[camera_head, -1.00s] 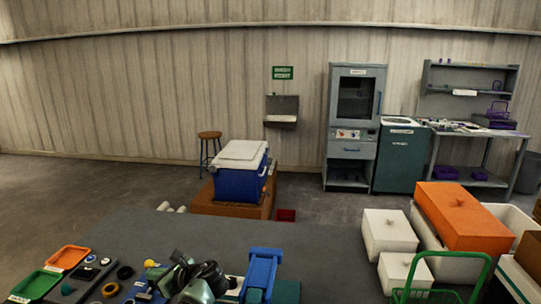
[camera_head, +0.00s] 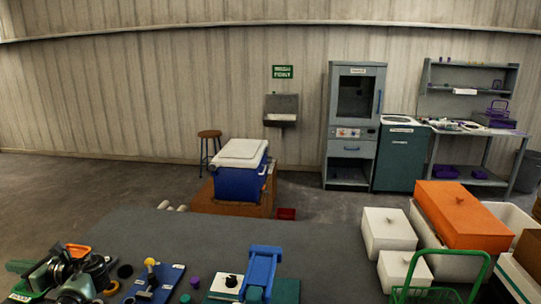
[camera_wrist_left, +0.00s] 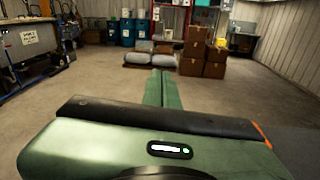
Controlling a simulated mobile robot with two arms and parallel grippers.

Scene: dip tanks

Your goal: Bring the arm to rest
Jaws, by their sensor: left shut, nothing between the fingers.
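My left gripper (camera_head: 18,267) is at the lower left in the head view, over the left end of the dark grey table (camera_head: 220,234). Its arm, grey-green and black, hides part of the tabletop and most of the orange tray (camera_head: 78,249). In the left wrist view the green fingers (camera_wrist_left: 155,88) lie together, shut and empty, pointing out over open floor toward brown boxes. My right gripper is not in view.
Near the arm are a blue board (camera_head: 160,281) with a yellow knob and a blue upright fixture (camera_head: 262,268). White boxes (camera_head: 388,230), an orange box (camera_head: 462,213) and a green-handled basket (camera_head: 436,257) stand at right. A cooler (camera_head: 240,178) stands beyond the table. The table's middle is clear.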

